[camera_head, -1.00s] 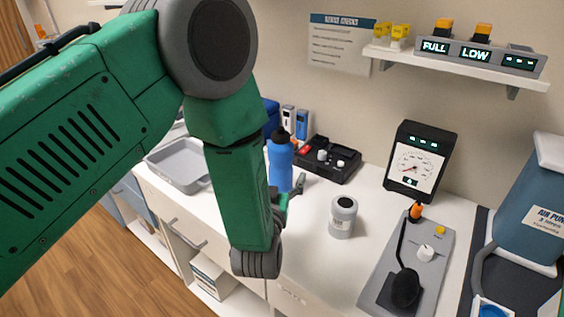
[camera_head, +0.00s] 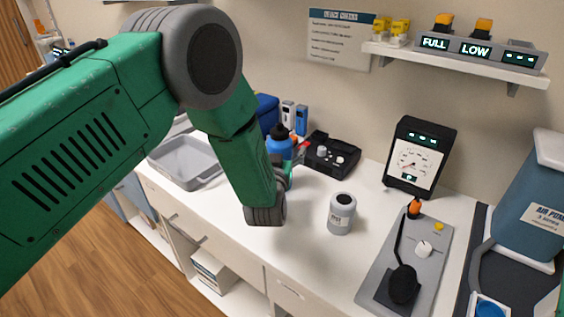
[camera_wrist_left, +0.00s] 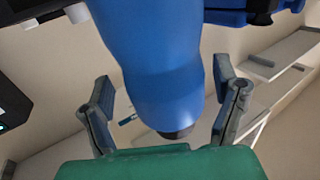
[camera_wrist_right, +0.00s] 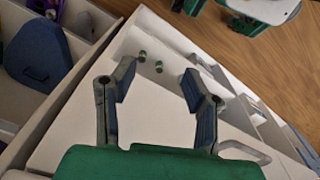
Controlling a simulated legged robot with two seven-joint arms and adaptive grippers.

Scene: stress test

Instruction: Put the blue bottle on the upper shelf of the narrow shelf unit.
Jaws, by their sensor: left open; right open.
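The blue bottle (camera_head: 280,148), with a black cap, stands on the white counter, partly hidden behind my left arm. My left gripper (camera_head: 288,172) is at the bottle, mostly hidden by my own wrist. In the left wrist view, the blue bottle (camera_wrist_left: 160,50) fills the middle. My left gripper (camera_wrist_left: 163,78) is open, one finger on each side of the bottle, with gaps visible. My right gripper (camera_wrist_right: 157,82) is open and empty in the right wrist view, over a pale surface. I cannot tell which structure is the narrow shelf unit; pale shelves (camera_wrist_left: 275,62) show in the left wrist view.
A grey tray (camera_head: 187,172) lies left of my arm. A grey-white jar (camera_head: 341,214) stands to the right, near a gauge (camera_head: 417,158) and a control panel (camera_head: 425,245). Bare counter lies around the jar.

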